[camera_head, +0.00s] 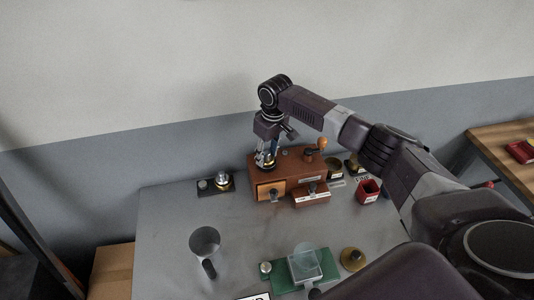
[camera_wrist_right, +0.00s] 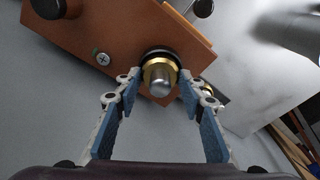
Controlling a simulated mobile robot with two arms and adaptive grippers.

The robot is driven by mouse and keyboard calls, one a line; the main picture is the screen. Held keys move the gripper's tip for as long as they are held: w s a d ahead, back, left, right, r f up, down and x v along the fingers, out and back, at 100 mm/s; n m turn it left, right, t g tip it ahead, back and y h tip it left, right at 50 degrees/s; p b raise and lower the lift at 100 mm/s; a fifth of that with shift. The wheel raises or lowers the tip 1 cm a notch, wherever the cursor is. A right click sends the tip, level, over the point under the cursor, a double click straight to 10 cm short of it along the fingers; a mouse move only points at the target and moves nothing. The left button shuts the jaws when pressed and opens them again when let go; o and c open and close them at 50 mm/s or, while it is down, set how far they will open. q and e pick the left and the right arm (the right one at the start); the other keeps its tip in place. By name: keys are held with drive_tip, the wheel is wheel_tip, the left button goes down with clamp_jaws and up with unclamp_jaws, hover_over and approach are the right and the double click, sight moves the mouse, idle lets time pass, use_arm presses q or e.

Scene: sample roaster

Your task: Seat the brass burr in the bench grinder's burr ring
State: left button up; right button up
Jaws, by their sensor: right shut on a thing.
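The bench grinder (camera_head: 290,172) is a brown wooden box with a crank on top, near the back of the grey table. My right gripper (camera_head: 265,161) is over the left part of its top. In the right wrist view the gripper (camera_wrist_right: 161,84) is shut on the brass burr (camera_wrist_right: 148,78), a gold collar with a rounded silver knob, one fingertip on each side. The dark burr ring (camera_wrist_right: 158,49) shows directly behind the burr on the grinder top (camera_wrist_right: 110,25). The burr appears lined up with the ring; I cannot tell whether it is fully down. My left gripper is out of view.
A small dark stand with a metal piece (camera_head: 221,181) is left of the grinder. A red cup (camera_head: 369,190) stands right of it. A dark-handled metal cup (camera_head: 205,241), a green tray (camera_head: 291,284) and a brass disc (camera_head: 353,259) are nearer. The table's left-middle is clear.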

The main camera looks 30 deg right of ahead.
sight(270, 161)
drive_tip(key=o, duration=1.4)
drive_tip(key=r+b, duration=0.1)
drive_tip(key=r, duration=0.3)
drive_tip(key=s+r+b, duration=0.1)
drive_tip(key=r, duration=0.3)
drive_tip(key=r+b, duration=0.1)
drive_tip(key=r, duration=0.3)
drive_tip(key=shift+s+d, duration=0.2)
drive_tip(key=shift+d, duration=0.05)
